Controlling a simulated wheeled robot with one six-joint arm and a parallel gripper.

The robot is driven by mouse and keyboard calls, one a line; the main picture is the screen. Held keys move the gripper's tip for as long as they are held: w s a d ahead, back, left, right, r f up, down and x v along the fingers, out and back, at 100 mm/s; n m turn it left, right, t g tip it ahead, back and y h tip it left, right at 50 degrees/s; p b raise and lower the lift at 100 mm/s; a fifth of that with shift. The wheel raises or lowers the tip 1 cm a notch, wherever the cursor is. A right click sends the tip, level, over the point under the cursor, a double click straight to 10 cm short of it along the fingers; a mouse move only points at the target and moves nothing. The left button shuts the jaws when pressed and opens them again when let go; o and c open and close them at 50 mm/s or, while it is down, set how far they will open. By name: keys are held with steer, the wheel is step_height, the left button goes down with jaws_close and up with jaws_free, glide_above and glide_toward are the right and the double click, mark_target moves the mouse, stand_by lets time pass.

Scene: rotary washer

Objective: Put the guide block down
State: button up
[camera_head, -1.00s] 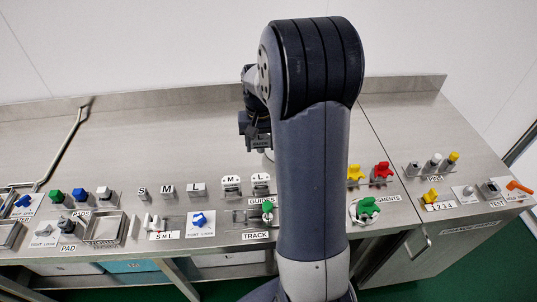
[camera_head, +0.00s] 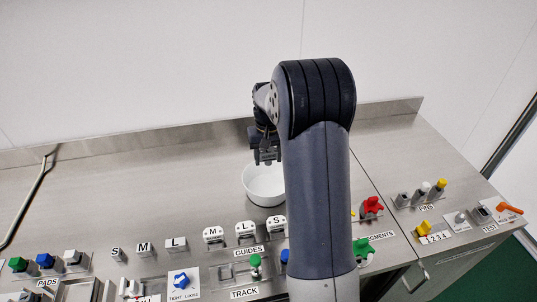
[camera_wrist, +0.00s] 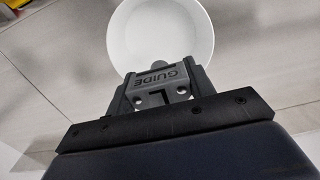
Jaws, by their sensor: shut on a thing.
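My gripper (camera_wrist: 163,88) is shut on a grey guide block (camera_wrist: 162,82), marked GUIDE, in the wrist view. The block sits between the two dark fingers, and its lettering reads upside down. A white round bowl (camera_wrist: 162,25) lies beyond the block, which overlaps the bowl's near rim in that view. In the head view my gripper (camera_head: 266,153) hangs just behind and above the white bowl (camera_head: 259,196) on the steel counter. The held block cannot be made out clearly in the head view.
White guides marked M (camera_head: 213,235), L (camera_head: 245,231) and S (camera_head: 276,226) stand in the GUIDES row in front of the bowl. The TRACK station (camera_head: 254,267) is nearer. The counter left of the bowl (camera_head: 150,190) is clear. A raised back edge (camera_head: 390,108) runs behind.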

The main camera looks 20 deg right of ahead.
steer(key=b, duration=0.5)
glide_above(268, 189)
step_height(268, 189, down, 8)
steer(key=shift+s+r, duration=0.1)
steer(key=o, duration=1.3)
steer(key=shift+c, duration=0.2)
steer(key=shift+r, duration=0.1)
step_height(268, 189, up, 7)
steer(key=p, duration=0.5)
